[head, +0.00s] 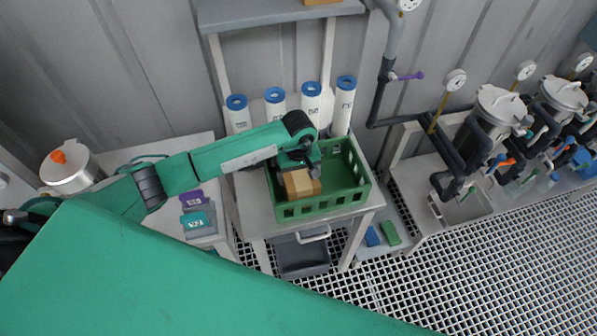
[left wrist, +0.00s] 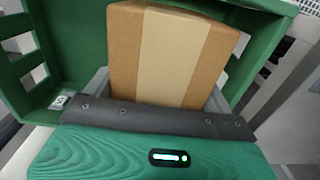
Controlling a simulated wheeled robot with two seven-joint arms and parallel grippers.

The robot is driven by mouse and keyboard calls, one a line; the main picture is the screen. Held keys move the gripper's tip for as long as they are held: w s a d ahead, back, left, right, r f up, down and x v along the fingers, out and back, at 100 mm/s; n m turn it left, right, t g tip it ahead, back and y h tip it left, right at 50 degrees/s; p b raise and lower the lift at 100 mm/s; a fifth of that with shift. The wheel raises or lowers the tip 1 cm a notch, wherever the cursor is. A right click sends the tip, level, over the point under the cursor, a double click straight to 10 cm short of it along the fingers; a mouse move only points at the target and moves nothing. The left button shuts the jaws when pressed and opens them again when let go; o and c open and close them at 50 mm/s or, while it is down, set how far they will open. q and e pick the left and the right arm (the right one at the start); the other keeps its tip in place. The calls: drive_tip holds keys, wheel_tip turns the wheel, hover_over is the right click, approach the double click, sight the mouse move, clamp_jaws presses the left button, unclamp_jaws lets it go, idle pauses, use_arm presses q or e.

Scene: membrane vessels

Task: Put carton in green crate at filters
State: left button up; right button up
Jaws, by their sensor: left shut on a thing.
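The carton (head: 298,184) is a small brown box with a paler tape band. It is inside the green crate (head: 325,207), at the crate's left part. The crate stands on a small grey table beside several white filters with blue caps (head: 311,100). My left gripper (head: 300,168) reaches into the crate from above and is shut on the carton. In the left wrist view the carton (left wrist: 172,55) fills the middle, with the green crate wall (left wrist: 75,45) around it. Whether the carton touches the crate floor is hidden. My right gripper is not in view.
The right part of the crate is empty. A grey side table at left holds purple and teal labelled items (head: 196,218) and a silver pot (head: 70,166). Steel vessels and pipes (head: 497,110) stand at right. A shelf (head: 275,12) is above the filters.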

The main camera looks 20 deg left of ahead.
use_arm(q)
drive_tip(key=o, duration=0.8)
drive_tip(key=shift+f, duration=0.15)
drive_tip(key=shift+o, duration=1.2)
drive_tip(key=shift+r, duration=0.35)
wheel_tip(320, 180, up, 11)
drive_tip(key=b, duration=0.3)
drive_tip(key=shift+f, duration=0.2)
drive_tip(key=shift+r+b, duration=0.3)
drive_tip(key=shift+r, duration=0.25)
